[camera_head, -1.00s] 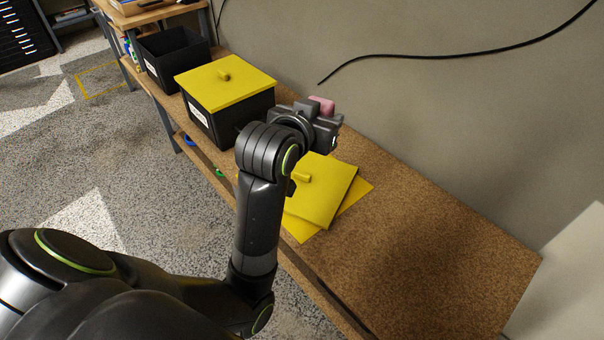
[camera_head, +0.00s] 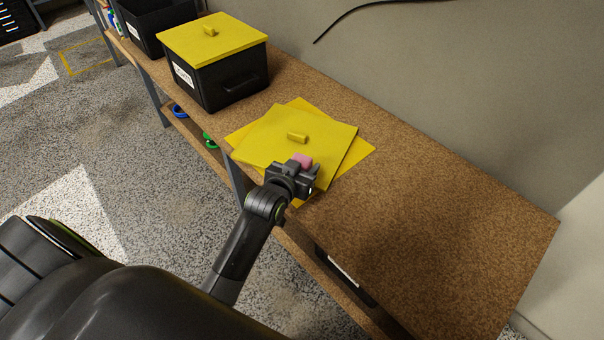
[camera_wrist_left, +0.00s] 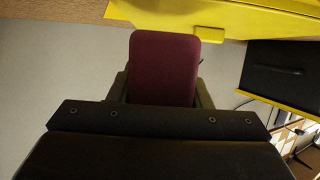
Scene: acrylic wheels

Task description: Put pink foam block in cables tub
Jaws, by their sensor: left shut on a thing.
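The pink foam block (camera_head: 303,160) is held in my left gripper (camera_head: 306,168), above the front part of the loose yellow lids. In the left wrist view the block (camera_wrist_left: 163,68) looks dark red and sits between the fingers. A black tub (camera_head: 232,82) with a white label stands on the bench, covered by a yellow lid (camera_head: 212,40) with a handle. Another black tub (camera_head: 158,22) without a lid stands to its left, partly cut off. I cannot read the labels, so I cannot tell which is the cables tub. My right gripper is not in view.
Two yellow lids (camera_head: 270,138) lie stacked askew on the brown bench (camera_head: 420,220). The bench's right part is clear. A lower shelf holds a blue item (camera_head: 179,111), a green item (camera_head: 210,141) and a dark labelled container (camera_head: 345,275). A wall runs behind.

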